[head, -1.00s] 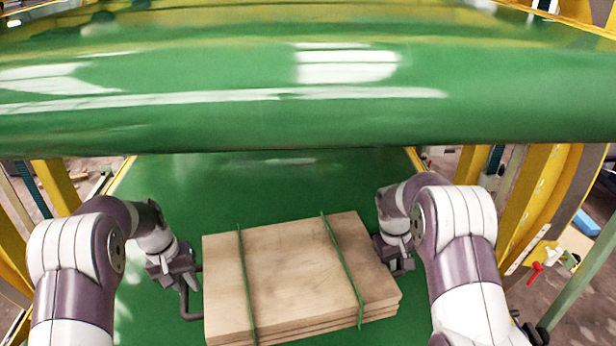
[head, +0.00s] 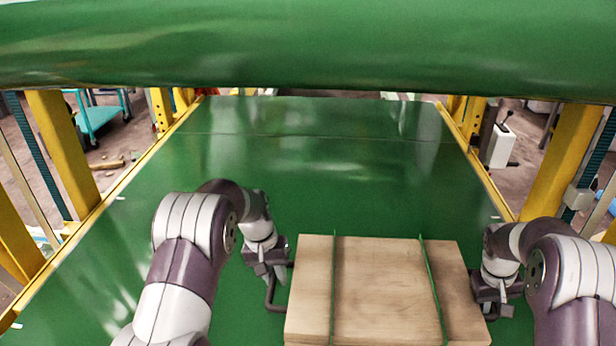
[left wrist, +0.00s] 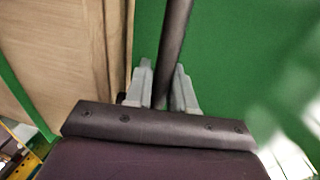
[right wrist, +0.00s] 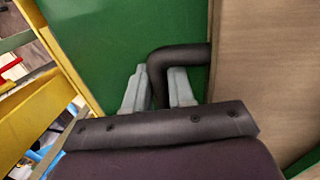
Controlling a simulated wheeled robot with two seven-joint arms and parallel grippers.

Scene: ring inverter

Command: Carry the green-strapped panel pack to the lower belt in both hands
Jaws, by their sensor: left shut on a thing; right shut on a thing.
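The panel pack (head: 385,285) is a flat stack of pale wooden boards with two green straps across it. It sits at the lower right of the head view, in front of the lower green belt (head: 300,165); I cannot tell whether it touches the belt. My left gripper (head: 272,280) is shut on a dark bar handle at the pack's left side, and the bar shows between the fingers in the left wrist view (left wrist: 165,85). My right gripper (head: 492,290) is shut on a bent dark handle (right wrist: 178,58) at the pack's right side.
The upper green belt (head: 300,45) hangs across the top of the view. Yellow posts (head: 62,145) and yellow side rails border the lower belt on both sides. The belt's surface beyond the pack is clear. A teal cart (head: 98,115) stands on the floor at the far left.

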